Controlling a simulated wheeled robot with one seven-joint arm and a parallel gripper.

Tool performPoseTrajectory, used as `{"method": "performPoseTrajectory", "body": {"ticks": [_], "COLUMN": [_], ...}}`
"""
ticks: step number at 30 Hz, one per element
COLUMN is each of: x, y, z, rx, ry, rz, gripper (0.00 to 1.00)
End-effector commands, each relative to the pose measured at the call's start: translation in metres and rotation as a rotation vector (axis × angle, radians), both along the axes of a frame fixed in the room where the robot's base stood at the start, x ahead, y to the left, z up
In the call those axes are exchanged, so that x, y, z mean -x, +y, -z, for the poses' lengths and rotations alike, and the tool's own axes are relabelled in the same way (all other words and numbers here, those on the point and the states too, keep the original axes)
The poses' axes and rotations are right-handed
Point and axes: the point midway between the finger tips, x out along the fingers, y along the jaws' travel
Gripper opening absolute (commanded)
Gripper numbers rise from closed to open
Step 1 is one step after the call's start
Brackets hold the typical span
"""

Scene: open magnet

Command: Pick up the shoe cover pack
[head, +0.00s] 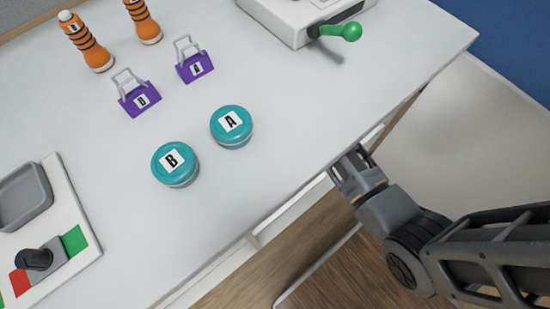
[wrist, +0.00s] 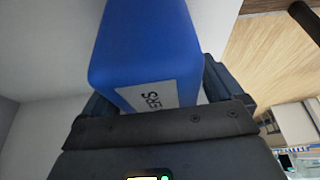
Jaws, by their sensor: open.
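The shoe cover pack is a blue box-like pack (wrist: 148,45) with a white label ending in "ERS". It fills the upper middle of the wrist view. My gripper (wrist: 155,92) is open, with a dark finger on each side of the pack's near end. I cannot tell whether the fingers touch it. In the head view my gripper (head: 352,166) is beside the table's right edge, and the pack is not visible there.
The white table (head: 300,110) holds two teal round tins (head: 231,126), two purple tagged items (head: 140,98), orange striped bottles (head: 86,41), a box with a green-knobbed lever (head: 340,32) and a panel with a grey tray (head: 24,196). The table's edge lies close to my gripper.

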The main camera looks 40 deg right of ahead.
Motion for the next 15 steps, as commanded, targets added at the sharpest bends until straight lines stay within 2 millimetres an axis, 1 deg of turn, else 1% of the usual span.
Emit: {"method": "performPoseTrajectory", "body": {"ticks": [15], "x": [-0.0001], "y": [-0.0001], "z": [0.0034], "rx": [0.0], "ry": [0.0], "rz": [0.0], "gripper": [0.94]}}
